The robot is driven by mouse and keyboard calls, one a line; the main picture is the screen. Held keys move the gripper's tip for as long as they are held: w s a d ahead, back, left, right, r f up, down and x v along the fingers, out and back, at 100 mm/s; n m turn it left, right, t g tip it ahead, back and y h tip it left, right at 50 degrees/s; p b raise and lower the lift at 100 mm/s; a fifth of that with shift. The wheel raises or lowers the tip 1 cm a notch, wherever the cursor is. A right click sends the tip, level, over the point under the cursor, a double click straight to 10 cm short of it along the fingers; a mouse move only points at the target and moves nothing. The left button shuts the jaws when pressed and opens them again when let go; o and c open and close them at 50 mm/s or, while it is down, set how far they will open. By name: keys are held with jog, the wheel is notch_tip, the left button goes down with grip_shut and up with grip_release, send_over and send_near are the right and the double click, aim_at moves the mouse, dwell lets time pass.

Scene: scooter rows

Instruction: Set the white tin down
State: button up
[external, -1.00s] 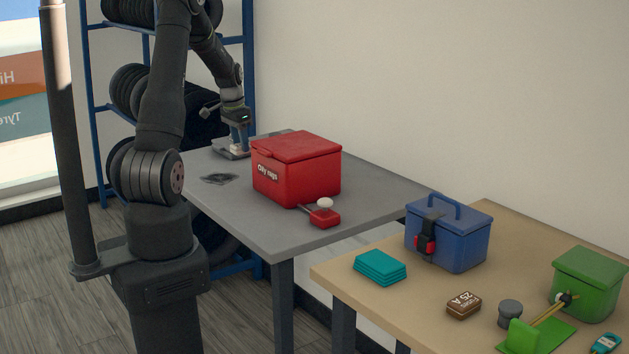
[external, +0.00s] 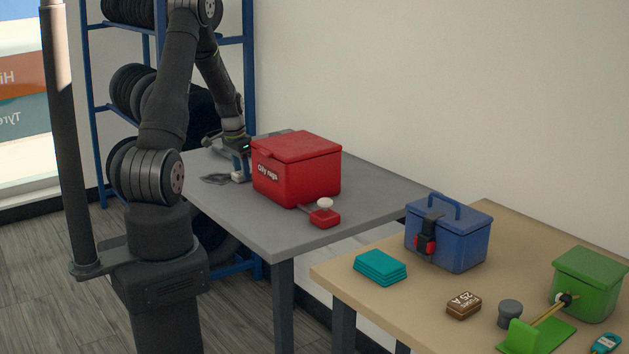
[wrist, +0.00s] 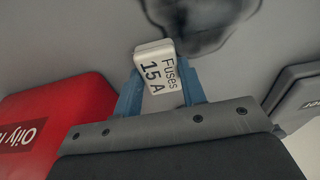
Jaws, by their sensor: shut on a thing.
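The white tin (wrist: 158,72), marked "Fuses 15 A", sits between the blue fingers of my gripper (wrist: 160,84) in the wrist view. My gripper (external: 240,170) is shut on it. In the external view the tin (external: 238,177) shows small and pale, low over the grey table (external: 290,232), just left of the red box. I cannot tell whether its underside touches the table.
The red oily rags box (external: 296,172) stands close to the right of my gripper. A dark stain (wrist: 200,22) marks the tabletop beside the tin. A grey item (wrist: 292,92) lies on the other side. A red item with a white knob (external: 324,214) is near the front edge.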

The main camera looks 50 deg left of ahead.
aim_at(237, 173)
jog(key=o, duration=1)
jog(key=r, duration=0.4)
jog(key=s+r, duration=0.1)
jog(key=r, duration=0.7)
jog(key=shift+s+r, duration=0.1)
jog(key=shift+s, duration=0.3)
jog(key=f, duration=0.4)
jog(key=w+f, duration=0.1)
jog(key=f, duration=0.7)
jog(key=shift+w+f, duration=0.2)
jog(key=shift+w, duration=0.2)
notch_tip(237, 173, up, 3)
jog(key=shift+f, duration=0.2)
jog(key=shift+r, duration=0.6)
